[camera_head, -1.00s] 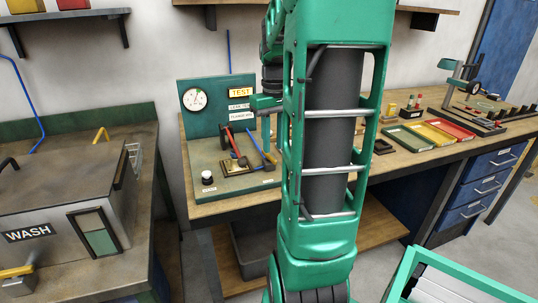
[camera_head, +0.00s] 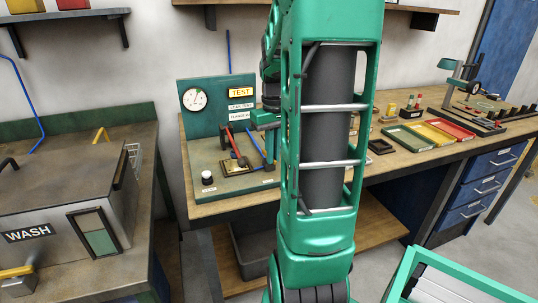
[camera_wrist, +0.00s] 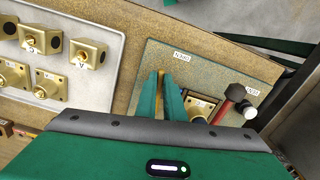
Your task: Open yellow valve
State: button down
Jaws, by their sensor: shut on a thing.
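A thin yellow strip, which appears to be the yellow valve's handle (camera_wrist: 160,82), shows between the fingers of my gripper (camera_wrist: 167,80) in the wrist view. The fingers are closed on it and hide most of it. The valve's body cannot be made out. In the head view my gripper (camera_head: 265,122) is low over the test station, in front of its upright panel (camera_head: 205,125); the yellow handle is not clear there.
A red lever (camera_head: 233,145) and a blue lever (camera_head: 258,149) stand close by, with a brass block (camera_wrist: 200,107) near the fingers. A black-and-white knob (camera_head: 207,178) is at the left. Several brass fittings (camera_wrist: 85,54) lie left in the wrist view.

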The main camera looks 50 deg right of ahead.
jog(key=shift+a, duration=0.1)
jog(key=shift+w+a+m, duration=0.2)
jog(key=shift+a+m, duration=0.05)
jog(key=shift+m, duration=0.85)
jog(key=c, duration=1.9)
grip_release()
jog(key=shift+o, duration=0.2)
jog(key=shift+r, duration=0.25)
notch_tip(320, 180, up, 10)
jog(key=shift+r, duration=0.15)
